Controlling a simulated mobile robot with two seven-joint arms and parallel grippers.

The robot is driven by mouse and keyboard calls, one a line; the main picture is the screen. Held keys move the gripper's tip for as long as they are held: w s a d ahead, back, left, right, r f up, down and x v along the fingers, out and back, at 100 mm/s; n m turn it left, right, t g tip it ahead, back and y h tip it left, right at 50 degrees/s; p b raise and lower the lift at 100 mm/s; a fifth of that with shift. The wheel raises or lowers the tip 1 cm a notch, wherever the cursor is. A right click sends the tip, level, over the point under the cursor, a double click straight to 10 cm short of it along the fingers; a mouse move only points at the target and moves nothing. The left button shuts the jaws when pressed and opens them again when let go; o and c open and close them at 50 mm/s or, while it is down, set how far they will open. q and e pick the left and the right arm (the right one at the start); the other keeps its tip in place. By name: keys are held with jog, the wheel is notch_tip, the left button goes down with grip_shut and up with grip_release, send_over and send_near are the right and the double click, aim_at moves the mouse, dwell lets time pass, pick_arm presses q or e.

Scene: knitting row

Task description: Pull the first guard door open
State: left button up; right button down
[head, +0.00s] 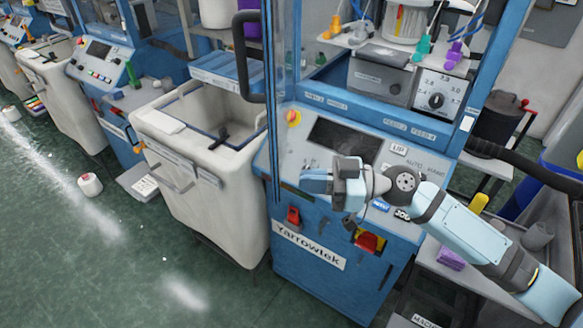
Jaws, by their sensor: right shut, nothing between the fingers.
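A black loop handle (240,60) shows beside this panel. I cannot tell how far the door is open. My right gripper (308,182) reaches in from the right, in front of the control panel (345,140). It is shut and empty, apart from the handle and below it to the right. My left gripper is out of view.
A white bin (190,185) stands left of the machine. A grey work surface (465,272) lies below my right arm. A yarn cone (90,184) lies on the green floor, which is mostly clear at the lower left.

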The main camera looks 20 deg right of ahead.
aim_at(278, 179)
jog(key=p+x, duration=0.1)
jog(key=x, duration=0.1)
jog(key=shift+w+a+r, duration=0.1)
jog(key=shift+a+r, duration=0.1)
jog(key=shift+a, duration=0.1)
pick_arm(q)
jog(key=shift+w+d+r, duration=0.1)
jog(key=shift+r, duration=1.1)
pick_arm(e)
jog(key=shift+w+a+f, duration=0.2)
jog(key=shift+w+a, duration=0.05)
jog(key=shift+a, duration=0.2)
